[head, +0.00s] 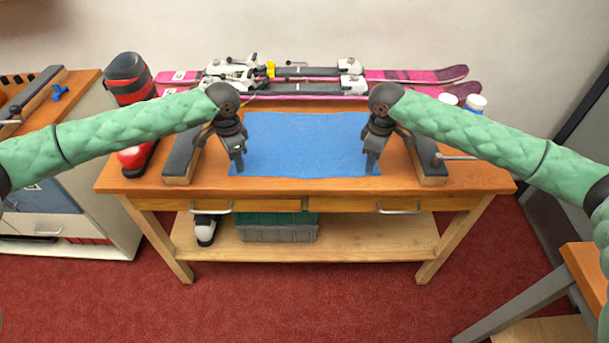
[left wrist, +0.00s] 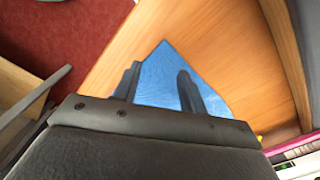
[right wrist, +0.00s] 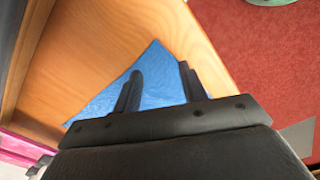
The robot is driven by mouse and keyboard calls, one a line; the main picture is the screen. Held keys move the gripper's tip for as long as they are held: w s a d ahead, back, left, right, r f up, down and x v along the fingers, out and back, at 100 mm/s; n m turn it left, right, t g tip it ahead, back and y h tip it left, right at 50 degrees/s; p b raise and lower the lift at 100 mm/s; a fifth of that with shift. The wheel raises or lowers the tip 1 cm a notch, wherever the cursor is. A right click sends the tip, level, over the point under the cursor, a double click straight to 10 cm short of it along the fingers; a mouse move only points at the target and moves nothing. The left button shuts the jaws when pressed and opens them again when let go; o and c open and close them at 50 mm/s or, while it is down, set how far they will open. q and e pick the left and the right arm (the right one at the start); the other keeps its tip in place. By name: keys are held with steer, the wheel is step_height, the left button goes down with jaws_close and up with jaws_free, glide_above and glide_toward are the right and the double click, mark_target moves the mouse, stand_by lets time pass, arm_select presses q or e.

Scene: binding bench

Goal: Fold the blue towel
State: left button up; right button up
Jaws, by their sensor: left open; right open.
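The blue towel (head: 305,145) lies flat and spread out on the wooden bench, its front edge close to the bench's front edge. My left gripper (head: 239,168) is open over the towel's front left corner. In the left wrist view a towel corner (left wrist: 160,80) shows between its two fingers (left wrist: 158,82). My right gripper (head: 371,168) is open over the front right corner. In the right wrist view that corner (right wrist: 155,75) shows between and beyond its fingers (right wrist: 160,78). I cannot tell whether the fingertips touch the cloth. Both grippers look empty.
Pink skis with bindings (head: 410,76) lie along the back of the bench (head: 290,188). Dark-topped blocks stand left (head: 181,158) and right (head: 428,158) of the towel. A red and black boot (head: 130,80) stands at the left, white jars (head: 476,103) at the back right.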

arm_select(q)
steer(key=shift+f, duration=0.95)
arm_select(e)
steer(key=shift+f, duration=1)
arm_select(q)
steer(key=shift+f, duration=0.1)
arm_select(e)
steer(key=shift+f, duration=0.1)
arm_select(q)
steer(key=shift+c, duration=0.3)
arm_select(e)
steer(key=shift+c, duration=0.3)
arm_select(q)
jaws_close()
arm_select(e)
jaws_close()
